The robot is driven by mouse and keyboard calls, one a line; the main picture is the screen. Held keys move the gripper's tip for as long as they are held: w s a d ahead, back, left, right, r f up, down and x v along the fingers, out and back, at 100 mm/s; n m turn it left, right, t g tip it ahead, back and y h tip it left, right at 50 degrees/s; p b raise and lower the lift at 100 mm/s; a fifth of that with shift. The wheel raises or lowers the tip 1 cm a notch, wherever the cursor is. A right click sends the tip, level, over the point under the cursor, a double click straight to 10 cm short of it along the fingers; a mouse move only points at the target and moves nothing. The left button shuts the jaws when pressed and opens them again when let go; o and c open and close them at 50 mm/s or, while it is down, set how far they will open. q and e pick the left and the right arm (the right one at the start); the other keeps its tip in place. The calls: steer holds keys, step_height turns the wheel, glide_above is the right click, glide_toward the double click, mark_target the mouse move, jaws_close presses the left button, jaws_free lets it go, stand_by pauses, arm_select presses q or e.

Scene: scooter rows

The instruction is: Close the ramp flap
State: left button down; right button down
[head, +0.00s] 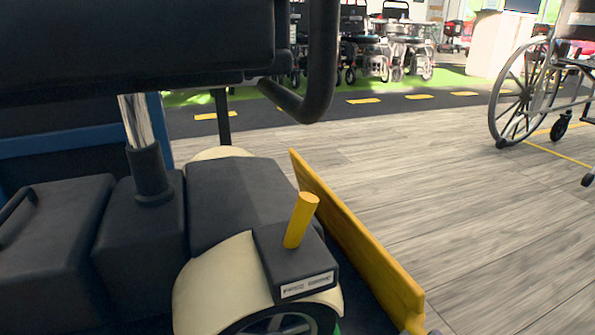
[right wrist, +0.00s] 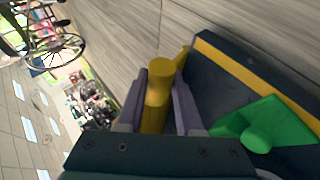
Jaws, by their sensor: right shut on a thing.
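In the head view a long yellow board (head: 345,235), which looks like the ramp flap, stands up along the right side of the scooter. Its near end reaches the bottom edge of the picture. In the right wrist view my right gripper (right wrist: 160,88) is shut on a round yellow handle (right wrist: 158,75), with one finger on each side. Beside it is a dark panel (right wrist: 222,78) with a yellow edge and a green wedge-shaped piece (right wrist: 255,127). How the handle joins the panel is hidden. Neither gripper shows clearly in the head view.
A dark scooter body (head: 225,190) with a cream wheel cover fills the left. A yellow lever (head: 300,220) stands on its labelled black box (head: 295,262). A wheelchair (head: 530,95) is at right. Wooden floor (head: 440,170) between them is clear.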

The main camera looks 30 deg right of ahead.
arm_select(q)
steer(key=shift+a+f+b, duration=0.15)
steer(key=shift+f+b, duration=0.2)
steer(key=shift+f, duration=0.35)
arm_select(e)
steer(key=shift+a+f, duration=0.4)
steer(key=shift+f, duration=0.05)
steer(key=c, duration=0.9)
jaws_free()
steer(key=shift+c, duration=0.2)
steer(key=o, duration=0.4)
steer(key=shift+a, duration=0.45)
steer(key=shift+c, duration=0.2)
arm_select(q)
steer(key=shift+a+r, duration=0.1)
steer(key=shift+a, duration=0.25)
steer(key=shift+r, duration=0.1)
arm_select(e)
steer(key=shift+r, duration=0.15)
